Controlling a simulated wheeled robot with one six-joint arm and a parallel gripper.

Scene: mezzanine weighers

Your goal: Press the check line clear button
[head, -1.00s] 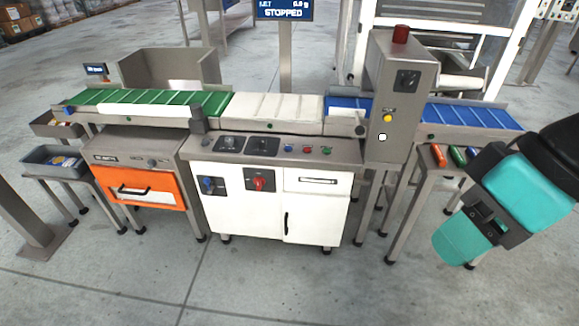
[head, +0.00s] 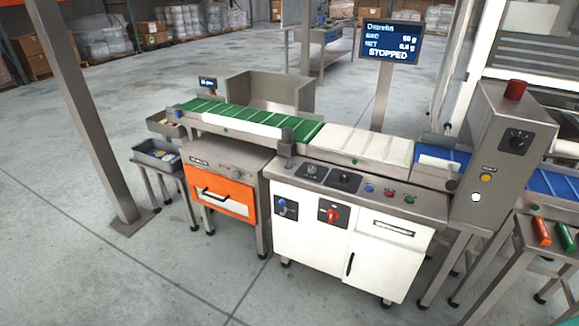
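The check line stands ahead in the head view. Its white cabinet (head: 310,222) carries a grey control panel with a blue button (head: 369,188), a red button (head: 389,193) and a green button (head: 409,199). The grey column (head: 507,150) to the right bears a yellow button (head: 485,178), a white round button (head: 476,197) and a dark rotary knob (head: 516,141). Labels are too small to read, so I cannot tell which one is the clear button. The screen (head: 391,43) reads STOPPED. My gripper is not in view; only a sliver of teal arm shows at the bottom right corner.
A green belt (head: 225,109) and an orange-fronted unit (head: 221,195) stand left of the cabinet. A steel post (head: 90,120) rises at left. A side stand with coloured cylinders (head: 541,231) is at right. The floor in front is clear.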

